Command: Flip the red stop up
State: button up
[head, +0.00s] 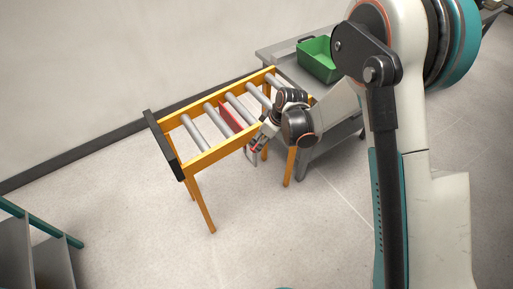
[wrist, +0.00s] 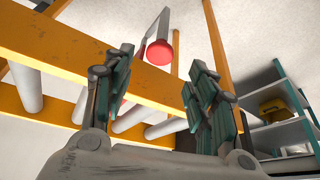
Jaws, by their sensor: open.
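A red stop plate (head: 229,116) sits between the rollers of a yellow-framed roller conveyor (head: 210,156). I cannot tell its exact tilt. In the wrist view, red parts (wrist: 125,107) show below the yellow rail, partly hidden by my left finger. A grey bent lever with a round red knob (wrist: 159,53) hangs on the outer side of the near rail. My gripper (wrist: 162,62) is open and empty, and the knob appears between its fingertips. I cannot tell how far ahead the knob is. In the head view, my gripper (head: 257,146) is beside the near rail, at the lever.
A grey table (head: 291,71) with a green bin (head: 318,61) adjoins the conveyor's far right end. Grey shelving (head: 30,245) with teal edges stands at the lower left. A yellow item (wrist: 280,108) lies on a shelf in the wrist view. The floor before the conveyor is clear.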

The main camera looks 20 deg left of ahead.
aim_at(255, 146)
jog(key=b+x, duration=0.1)
jog(key=x, duration=0.4)
jog(key=shift+w+a+f+b, duration=0.1)
jog(key=shift+a+f+b, duration=0.1)
jog(key=shift+f+b, duration=0.2)
